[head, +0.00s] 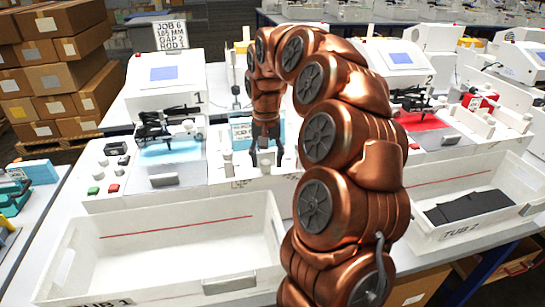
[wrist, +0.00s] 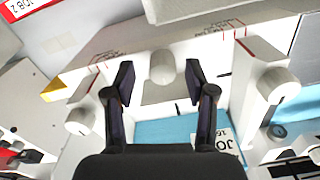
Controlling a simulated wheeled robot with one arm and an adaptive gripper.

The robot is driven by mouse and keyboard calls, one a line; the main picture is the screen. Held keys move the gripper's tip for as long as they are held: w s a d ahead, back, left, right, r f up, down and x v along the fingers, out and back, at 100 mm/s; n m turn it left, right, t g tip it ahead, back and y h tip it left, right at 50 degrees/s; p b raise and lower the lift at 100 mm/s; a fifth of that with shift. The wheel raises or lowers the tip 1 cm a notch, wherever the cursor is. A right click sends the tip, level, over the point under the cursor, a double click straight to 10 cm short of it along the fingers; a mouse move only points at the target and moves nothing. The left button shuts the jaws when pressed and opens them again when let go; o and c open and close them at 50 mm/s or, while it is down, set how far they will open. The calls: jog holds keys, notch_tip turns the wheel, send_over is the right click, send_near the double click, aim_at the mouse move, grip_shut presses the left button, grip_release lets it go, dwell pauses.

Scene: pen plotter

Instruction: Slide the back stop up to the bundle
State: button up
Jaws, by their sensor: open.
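My gripper (wrist: 168,82) is open, its two dark fingers pointing down on either side of a white block with a round knob (wrist: 162,68). This block looks like the back stop; I cannot tell whether the fingers touch it. The bundle looks to be the blue stack (wrist: 190,130) with a white job label, partly hidden behind my gripper in the wrist view. In the head view my gripper (head: 266,158) hangs in front of the blue stack (head: 241,132), and the block there is hard to make out.
White knobbed blocks stand at left (wrist: 82,118) and right (wrist: 275,85) in the wrist view. In the head view machine 1 (head: 165,75) is left of my gripper, the empty tub 1 (head: 185,245) in front, and tub 2 (head: 475,205), holding a dark item, at right.

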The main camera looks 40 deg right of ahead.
jog(key=shift+f, duration=0.5)
jog(key=shift+c, duration=0.4)
grip_shut()
